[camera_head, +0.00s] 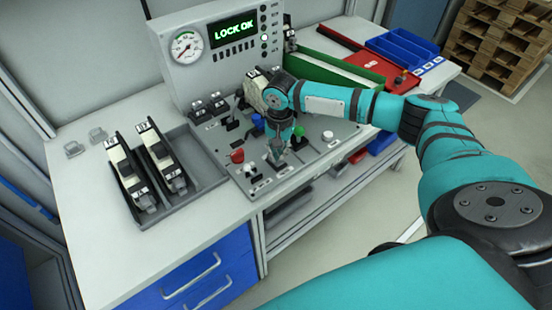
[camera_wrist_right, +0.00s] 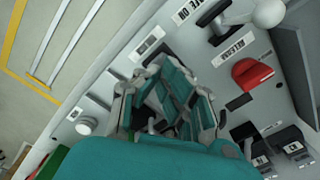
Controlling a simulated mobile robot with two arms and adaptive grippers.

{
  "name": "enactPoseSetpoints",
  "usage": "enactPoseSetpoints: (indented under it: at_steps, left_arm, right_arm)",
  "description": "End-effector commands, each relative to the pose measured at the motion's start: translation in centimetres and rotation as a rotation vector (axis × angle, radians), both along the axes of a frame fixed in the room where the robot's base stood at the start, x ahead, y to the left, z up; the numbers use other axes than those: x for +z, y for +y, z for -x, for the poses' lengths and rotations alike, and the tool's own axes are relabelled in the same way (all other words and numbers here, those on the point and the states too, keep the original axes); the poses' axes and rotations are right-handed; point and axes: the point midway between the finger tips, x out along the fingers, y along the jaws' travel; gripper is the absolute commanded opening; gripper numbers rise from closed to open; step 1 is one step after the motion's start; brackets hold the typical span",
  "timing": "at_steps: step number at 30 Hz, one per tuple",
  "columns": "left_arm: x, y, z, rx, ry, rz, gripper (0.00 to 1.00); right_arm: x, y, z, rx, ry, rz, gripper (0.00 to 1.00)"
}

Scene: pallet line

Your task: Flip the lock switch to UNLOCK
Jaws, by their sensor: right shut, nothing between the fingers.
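The control panel (camera_head: 222,150) lies flat on the bench and carries several knobs, levers and switches. My right gripper (camera_head: 277,158) points down onto its front part, fingers closed and empty. In the right wrist view the closed fingers (camera_wrist_right: 165,125) cover a spot on the panel beside a small white-framed plate (camera_wrist_right: 148,42). The lock switch cannot be made out; it may be hidden by the gripper. A red knob (camera_head: 237,156) sits left of the gripper and also shows in the wrist view (camera_wrist_right: 252,76). The display (camera_head: 234,31) reads "LOCK OK". My left gripper is out of view.
A grey tray (camera_head: 203,165) with two black-and-white units stands left of the panel. A gauge (camera_head: 186,47) is on the upright console behind. A green-edged tray (camera_head: 340,72) and blue bins (camera_head: 402,45) stand right. The bench's left front is clear.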

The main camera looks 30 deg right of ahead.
Motion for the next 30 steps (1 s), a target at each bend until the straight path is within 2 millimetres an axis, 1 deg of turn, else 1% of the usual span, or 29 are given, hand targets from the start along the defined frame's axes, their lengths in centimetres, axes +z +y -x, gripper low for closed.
enactPoseSetpoints:
  at_steps: [16,30]
  left_arm:
    - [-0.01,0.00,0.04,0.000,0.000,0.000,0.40]
    - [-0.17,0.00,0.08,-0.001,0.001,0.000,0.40]
  right_arm:
    - [-0.04,0.00,0.00,0.000,0.000,0.000,0.00]
    - [-0.72,0.01,0.00,0.000,0.001,-0.001,0.00]
